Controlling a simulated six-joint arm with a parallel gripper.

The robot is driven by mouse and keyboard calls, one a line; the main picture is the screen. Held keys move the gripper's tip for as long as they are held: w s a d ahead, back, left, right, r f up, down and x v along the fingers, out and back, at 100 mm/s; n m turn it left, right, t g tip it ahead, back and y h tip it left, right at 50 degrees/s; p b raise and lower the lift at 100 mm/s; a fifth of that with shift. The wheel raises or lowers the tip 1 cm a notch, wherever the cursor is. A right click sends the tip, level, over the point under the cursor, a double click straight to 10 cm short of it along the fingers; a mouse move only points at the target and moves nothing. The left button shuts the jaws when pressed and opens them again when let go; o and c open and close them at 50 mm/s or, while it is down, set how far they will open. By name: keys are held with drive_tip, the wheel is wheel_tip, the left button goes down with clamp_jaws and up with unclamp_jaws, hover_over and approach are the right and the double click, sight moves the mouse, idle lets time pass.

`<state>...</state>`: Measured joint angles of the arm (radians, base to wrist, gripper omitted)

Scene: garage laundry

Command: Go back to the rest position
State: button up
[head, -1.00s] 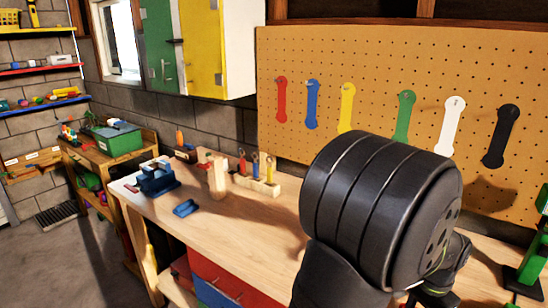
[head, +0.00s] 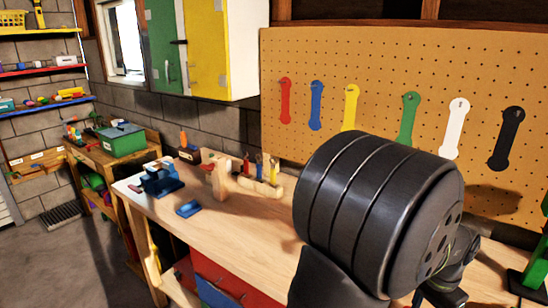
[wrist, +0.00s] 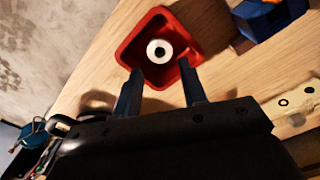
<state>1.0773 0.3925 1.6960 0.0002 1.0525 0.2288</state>
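My gripper (wrist: 158,72) shows in the wrist view with its two dark fingers apart. I see nothing held between them. A red open box (wrist: 163,22) lies beyond the fingertips, with a white ring-shaped thing (wrist: 159,50) inside it. The fingertips overlap the box in the picture; I cannot tell whether they touch it. In the head view my large black arm link fills the lower right, and I cannot make out the gripper's fingers there.
A wooden workbench (head: 235,235) runs across the head view. On it are a blue vise (head: 160,183), a small blue piece (head: 188,209) and a rack of tools (head: 262,187). Behind is a pegboard (head: 380,60) with several coloured hanging tags. Grey floor shows at left.

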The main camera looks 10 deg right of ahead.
wheel_tip(320, 180, up, 7)
wheel_tip(320, 180, down, 12)
drive_tip(key=shift+a+r, duration=0.1)
wheel_tip(320, 180, up, 4)
drive_tip(key=s+r, duration=0.7)
drive_tip(key=s, duration=0.5)
drive_tip(key=w+a+r+n, duration=0.1)
drive_tip(key=w+r, duration=0.1)
drive_tip(key=w, duration=0.5)
drive_tip(key=w+a+r+n, duration=0.1)
drive_tip(key=w+a+r, duration=0.1)
drive_tip(key=w, duration=0.5)
drive_tip(key=w+f, duration=0.2)
drive_tip(key=w, duration=0.1)
drive_tip(key=w+a+f, duration=0.1)
drive_tip(key=w+f, duration=0.1)
drive_tip(key=w, duration=0.1)
drive_tip(key=w+a+f, duration=0.1)
drive_tip(key=w+f, duration=0.1)
drive_tip(key=shift+w+f, duration=0.1)
drive_tip(key=shift+w, duration=0.3)
